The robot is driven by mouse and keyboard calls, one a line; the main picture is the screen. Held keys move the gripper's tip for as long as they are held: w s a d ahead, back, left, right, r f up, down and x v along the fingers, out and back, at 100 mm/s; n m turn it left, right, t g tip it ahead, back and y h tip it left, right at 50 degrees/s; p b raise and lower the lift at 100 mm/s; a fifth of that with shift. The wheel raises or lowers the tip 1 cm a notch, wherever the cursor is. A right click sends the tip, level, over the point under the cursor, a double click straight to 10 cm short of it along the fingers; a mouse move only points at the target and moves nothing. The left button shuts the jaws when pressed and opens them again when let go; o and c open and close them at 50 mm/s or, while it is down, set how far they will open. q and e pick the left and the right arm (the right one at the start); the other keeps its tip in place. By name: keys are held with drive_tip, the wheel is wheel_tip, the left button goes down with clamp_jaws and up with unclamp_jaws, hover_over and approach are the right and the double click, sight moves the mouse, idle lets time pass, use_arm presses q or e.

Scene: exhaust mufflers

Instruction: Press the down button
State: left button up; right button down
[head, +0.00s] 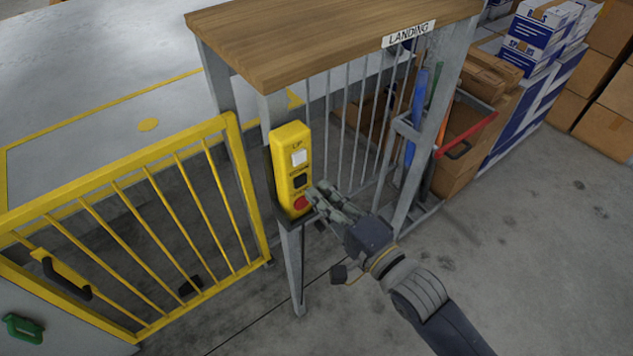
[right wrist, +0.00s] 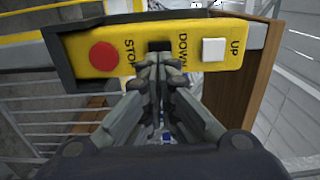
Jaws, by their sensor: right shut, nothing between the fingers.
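A yellow control box (head: 291,168) is mounted on a grey post beside the yellow gate. It carries a white UP button (head: 299,158), a black DOWN button (head: 299,181) in the middle and a red STOP button (head: 302,204). My right gripper (head: 315,190) is shut and empty, its fingertips close to the box near the DOWN and STOP buttons. In the right wrist view the shut fingertips (right wrist: 159,62) overlap the lower part of the black DOWN button (right wrist: 159,45); whether they touch it, I cannot tell. My left gripper is not in view.
A yellow barred gate (head: 140,220) stands left of the box. A wooden top (head: 320,40) with a LANDING sign (head: 408,34) is above it. Grey bars and a cart with a red handle (head: 467,134) stand to the right, with cardboard boxes behind. Floor at the lower right is clear.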

sight(301, 181)
drive_tip(key=shift+x, duration=1.05)
